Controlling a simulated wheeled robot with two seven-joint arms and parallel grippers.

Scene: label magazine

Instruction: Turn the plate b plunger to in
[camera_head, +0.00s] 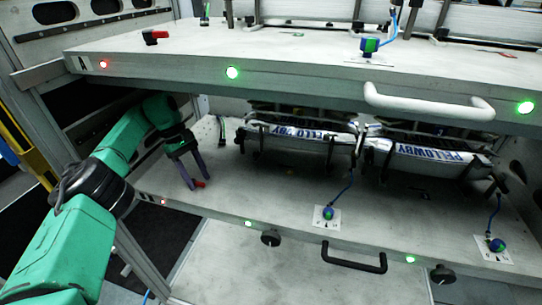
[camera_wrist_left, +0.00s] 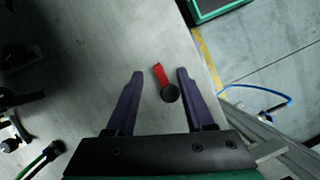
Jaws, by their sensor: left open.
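The plunger, a small red lever (camera_wrist_left: 159,74) with a round black knob (camera_wrist_left: 170,93), is on the lower plate (camera_head: 262,210) near its left end. In the head view its red part (camera_head: 199,184) shows beside my left fingertips. My left gripper (camera_head: 199,182) is open above the plate. In the left wrist view the plunger appears between the two purple fingers (camera_wrist_left: 160,72), closer to the right one, with gaps on both sides. I cannot tell whether the fingertips are level with it. My right gripper is not in view.
The upper plate (camera_head: 290,65) overhangs the lower one and carries a similar red lever (camera_head: 155,37) and a white handle (camera_head: 428,104). Label stacks (camera_head: 300,140) stand behind on the lower plate. A blue-green knob (camera_head: 328,213) lies to the right. The lower front has a black handle (camera_head: 353,259).

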